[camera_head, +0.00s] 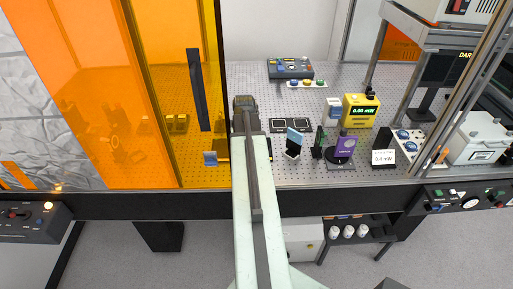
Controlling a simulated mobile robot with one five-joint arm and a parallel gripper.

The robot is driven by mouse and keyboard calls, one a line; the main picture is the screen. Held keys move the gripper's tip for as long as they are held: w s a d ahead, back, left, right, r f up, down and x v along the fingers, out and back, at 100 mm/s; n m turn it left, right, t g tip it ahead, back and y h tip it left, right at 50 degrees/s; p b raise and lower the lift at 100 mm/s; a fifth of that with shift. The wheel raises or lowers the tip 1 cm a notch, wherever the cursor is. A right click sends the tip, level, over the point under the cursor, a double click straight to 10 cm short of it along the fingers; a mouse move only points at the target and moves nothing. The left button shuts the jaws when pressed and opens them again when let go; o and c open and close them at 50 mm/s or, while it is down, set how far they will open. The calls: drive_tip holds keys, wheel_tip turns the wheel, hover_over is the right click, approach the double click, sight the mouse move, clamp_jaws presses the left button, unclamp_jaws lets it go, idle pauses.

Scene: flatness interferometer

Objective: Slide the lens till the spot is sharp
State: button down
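My arm reaches forward from the bottom middle over the front edge of the optical table (349,84). My gripper (245,101) is at the arm's far end, over the table beside the orange panel's edge. Its fingers are too small and dark to tell open from shut. I cannot pick out the lens or a light spot for certain. A pale blue plate on a dark mount (294,143) stands right of my arm. A dark green upright part (319,142) and a purple plate on a dark base (344,147) stand further right. My arm hides part of the table.
Orange panels (160,60) with a black handle (197,90) cover the left side. A yellow meter (361,111) reads 0.00 mW. A white card (383,158) reads about 0.4 mW. A control box (290,68) stands at the back. A raised shelf (430,30) stands at right.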

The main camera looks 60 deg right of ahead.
drive_tip(key=shift+w+a, duration=0.3)
drive_tip(key=shift+w, duration=0.1)
drive_tip(key=shift+s+d, duration=0.1)
drive_tip(key=shift+s, duration=0.05)
drive_tip(key=shift+s+d, duration=0.3)
drive_tip(key=shift+s, duration=0.05)
drive_tip(key=shift+r, duration=0.1)
wheel_tip(320, 180, up, 9)
drive_tip(key=p, duration=0.9)
